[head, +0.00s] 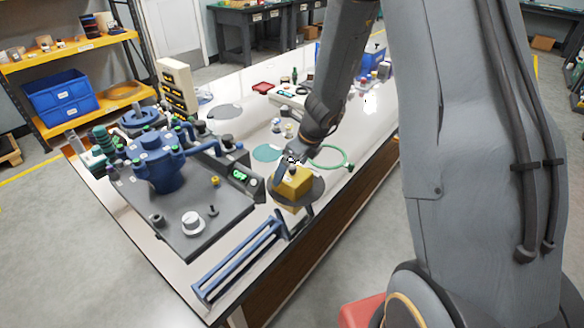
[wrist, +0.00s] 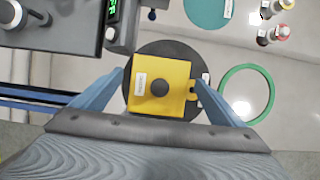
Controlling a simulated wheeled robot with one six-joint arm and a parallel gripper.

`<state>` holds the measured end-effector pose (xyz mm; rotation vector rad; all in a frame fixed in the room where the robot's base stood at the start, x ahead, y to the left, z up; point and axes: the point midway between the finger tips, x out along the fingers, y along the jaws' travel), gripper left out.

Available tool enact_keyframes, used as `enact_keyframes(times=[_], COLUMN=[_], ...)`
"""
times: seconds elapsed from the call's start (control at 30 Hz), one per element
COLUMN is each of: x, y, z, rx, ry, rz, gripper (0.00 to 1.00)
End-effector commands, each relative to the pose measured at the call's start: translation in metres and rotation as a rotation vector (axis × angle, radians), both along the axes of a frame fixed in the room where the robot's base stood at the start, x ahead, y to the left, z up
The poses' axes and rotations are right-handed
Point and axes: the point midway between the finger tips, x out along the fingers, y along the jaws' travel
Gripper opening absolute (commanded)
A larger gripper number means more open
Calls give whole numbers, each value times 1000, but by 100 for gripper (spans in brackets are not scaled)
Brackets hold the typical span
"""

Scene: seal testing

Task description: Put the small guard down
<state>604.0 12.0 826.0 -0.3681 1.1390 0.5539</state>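The small guard is a yellow block (head: 291,188) with a dark round knob on top and a small side tab. In the wrist view the guard (wrist: 160,72) is over a dark round pad (wrist: 146,48) and appears to rest on it. My gripper (wrist: 160,78) has one blue finger on each side of the guard. Narrow dark gaps show between the fingers and the block's sides, so the gripper looks open around it. In the head view my gripper (head: 292,172) is just above and around the guard, and the far finger is partly hidden.
A dark test plate (head: 190,215) with a blue valve body (head: 160,165) stands to the left. A blue rail frame (head: 238,262) lies near the front edge. A green ring (head: 330,157) and a teal disc (head: 267,152) lie behind the pad. Small fittings stand near them.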

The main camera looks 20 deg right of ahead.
Motion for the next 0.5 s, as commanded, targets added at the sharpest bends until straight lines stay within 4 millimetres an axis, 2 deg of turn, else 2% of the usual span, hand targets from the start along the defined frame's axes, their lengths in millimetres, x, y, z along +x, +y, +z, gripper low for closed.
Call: enact_keyframes(times=[0.33, 0.5], x=[0, -8], y=[0, -6], z=[4, 29], rx=[0, 0], ry=[0, -4], rz=[0, -1], gripper=[92, 92])
